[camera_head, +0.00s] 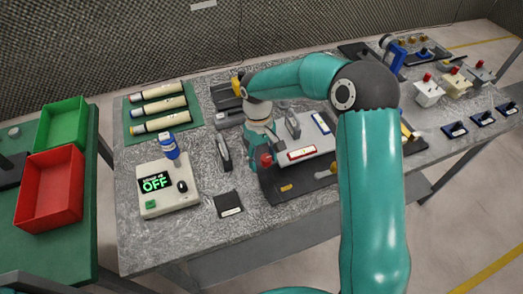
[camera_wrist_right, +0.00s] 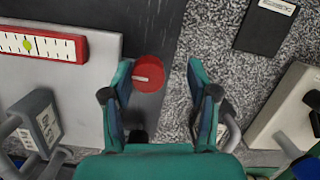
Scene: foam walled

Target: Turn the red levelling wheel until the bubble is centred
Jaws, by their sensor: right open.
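The red levelling wheel (camera_wrist_right: 148,73) shows between the fingers of my right gripper (camera_wrist_right: 157,76) in the right wrist view. It has a pale mark on top and lies closer to the left finger; I cannot tell whether they touch. The right gripper is open. In the head view the right gripper (camera_head: 257,148) points down over the wheel (camera_head: 265,160), at the left edge of a grey plate (camera_head: 327,142). The red-framed level (camera_wrist_right: 82,47) has a yellow-green bubble (camera_wrist_right: 27,45); its left end is cut off, so centring is unclear. My left gripper is out of view.
A dark grey block with a handle (camera_wrist_right: 37,122) stands near the gripper. A pale box with an OFF display (camera_head: 165,190) and a black pad (camera_head: 229,204) are to the left. Red (camera_head: 50,190) and green (camera_head: 64,122) bins stand on the side table.

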